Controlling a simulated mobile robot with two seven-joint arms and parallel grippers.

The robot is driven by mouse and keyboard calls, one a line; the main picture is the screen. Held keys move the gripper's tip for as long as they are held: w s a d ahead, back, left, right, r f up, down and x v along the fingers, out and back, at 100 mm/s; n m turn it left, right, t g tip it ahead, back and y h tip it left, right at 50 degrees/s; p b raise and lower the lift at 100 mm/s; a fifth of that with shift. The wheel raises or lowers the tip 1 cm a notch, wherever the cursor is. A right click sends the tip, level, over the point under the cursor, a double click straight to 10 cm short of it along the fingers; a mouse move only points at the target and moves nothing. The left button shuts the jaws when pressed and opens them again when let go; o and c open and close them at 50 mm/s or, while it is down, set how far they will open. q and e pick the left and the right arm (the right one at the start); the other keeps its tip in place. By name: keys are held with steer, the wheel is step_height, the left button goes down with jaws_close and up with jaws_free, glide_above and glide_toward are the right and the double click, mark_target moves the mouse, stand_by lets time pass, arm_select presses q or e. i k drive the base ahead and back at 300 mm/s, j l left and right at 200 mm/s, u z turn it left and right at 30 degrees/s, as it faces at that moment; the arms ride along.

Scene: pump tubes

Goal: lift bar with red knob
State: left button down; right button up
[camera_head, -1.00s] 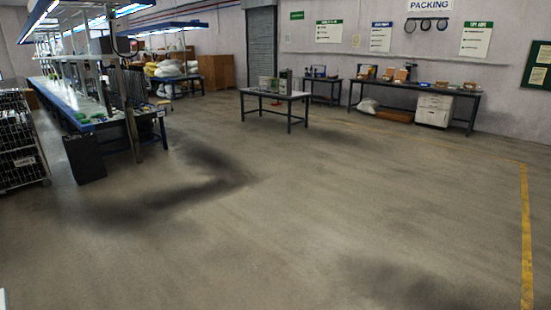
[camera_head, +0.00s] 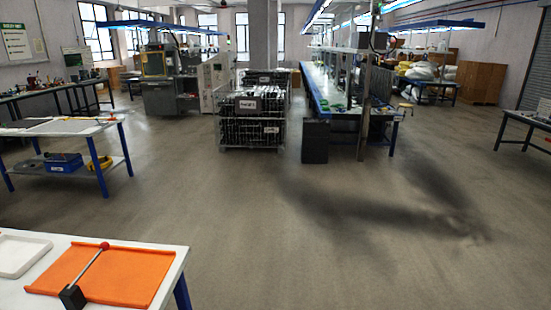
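A thin grey bar (camera_head: 87,268) with a red knob (camera_head: 105,246) at its upper end shows at the lower left. Its lower end meets a small black block (camera_head: 72,296). The bar lies slantwise over an orange tray (camera_head: 128,276) on a white table (camera_head: 172,262). I cannot tell whether the bar touches the tray. Neither of my grippers shows in the head view.
A white tray (camera_head: 20,255) lies left of the orange one. Behind stands another blue-legged table (camera_head: 60,126) with a blue bin (camera_head: 63,163) on its lower shelf. A wire cart (camera_head: 252,122) stands further back. The floor (camera_head: 350,250) to the right is clear.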

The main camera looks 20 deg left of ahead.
mark_target(104, 246)
steer(key=i+j+u, duration=0.15)
steer(key=i+u, duration=0.65)
steer(key=i+l+u, duration=0.1)
steer(key=i+u, duration=0.35)
steer(key=k, duration=0.1)
